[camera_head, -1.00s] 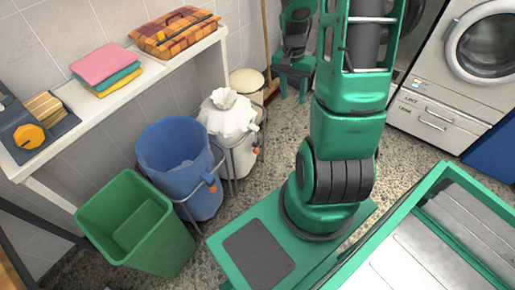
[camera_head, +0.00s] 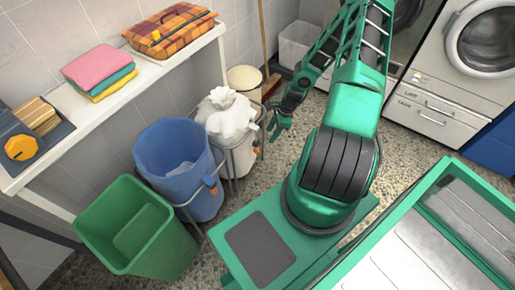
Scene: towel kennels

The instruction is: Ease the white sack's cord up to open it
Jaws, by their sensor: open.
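The white sack (camera_head: 229,118) stands in a wire stand in the middle of the view, its neck gathered and its top bunched shut. An orange toggle (camera_head: 256,149) shows on its right side; the cord itself is too small to make out. My gripper (camera_head: 276,136) is just right of the sack, apart from it, with its fingers open, empty and pointing down and left.
A blue sack (camera_head: 182,160) in a similar stand and a green bin (camera_head: 132,225) are to the left. A shelf (camera_head: 125,85) with folded towels (camera_head: 100,68) and a plaid bag (camera_head: 170,28) runs above. A broom (camera_head: 267,70) leans behind. Washing machines (camera_head: 460,65) stand at the right.

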